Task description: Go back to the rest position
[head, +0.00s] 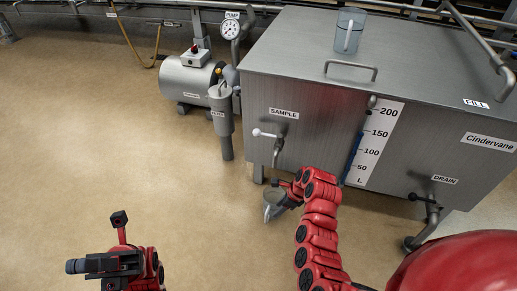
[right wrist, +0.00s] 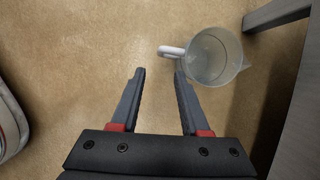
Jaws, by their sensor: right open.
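My right gripper (right wrist: 159,76) is open in the right wrist view, with nothing between its two fingers. A clear jug with a white handle (right wrist: 214,58) is just past the right fingertip, its handle turned toward the fingers. In the head view the right arm reaches up from the bottom, and its gripper end (head: 286,191) is beside a small grey jug (head: 271,212) below the sample tap. I cannot tell whether a finger touches the jug. My left gripper (head: 100,264) is at the lower left over bare floor; its jaws are not clear.
A large steel tank (head: 310,140) fills the right, with a sample tap (head: 268,134), a level gauge (head: 373,145) and a drain valve (head: 430,203). Another jug (head: 349,32) stands on its lid (head: 420,60). A pump (head: 188,78) is behind. The floor at left (head: 80,140) is clear.

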